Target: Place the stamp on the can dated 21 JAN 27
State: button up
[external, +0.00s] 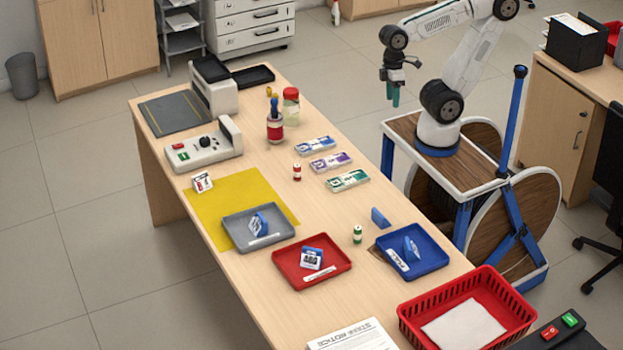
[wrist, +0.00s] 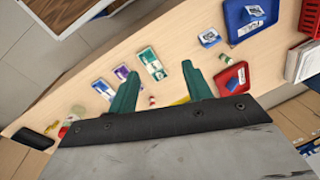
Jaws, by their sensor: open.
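My gripper (external: 393,98), with teal fingers, hangs open and empty above the counter's right side. In the wrist view its fingers (wrist: 161,68) are spread apart. A small red-and-white can (external: 297,172) stands mid-counter; it also shows between the fingers in the wrist view (wrist: 152,101). A small green-and-white can (external: 357,234) stands near the blue tray and shows in the wrist view (wrist: 225,59). No date is legible, and I cannot tell which piece is the stamp.
Several flat boxes (external: 348,180) lie along the right side. A red basket (external: 411,321) is at the front. A jar (external: 291,112) and a grey machine (external: 202,150) stand behind.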

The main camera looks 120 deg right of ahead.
jog(key=s+n+h, duration=0.1)
jog(key=s+n, duration=0.2)
jog(key=shift+s+f+t+h, duration=0.15)
jog(key=shift+s+t+h, duration=0.1)
jog(key=shift+t+h, duration=0.15)
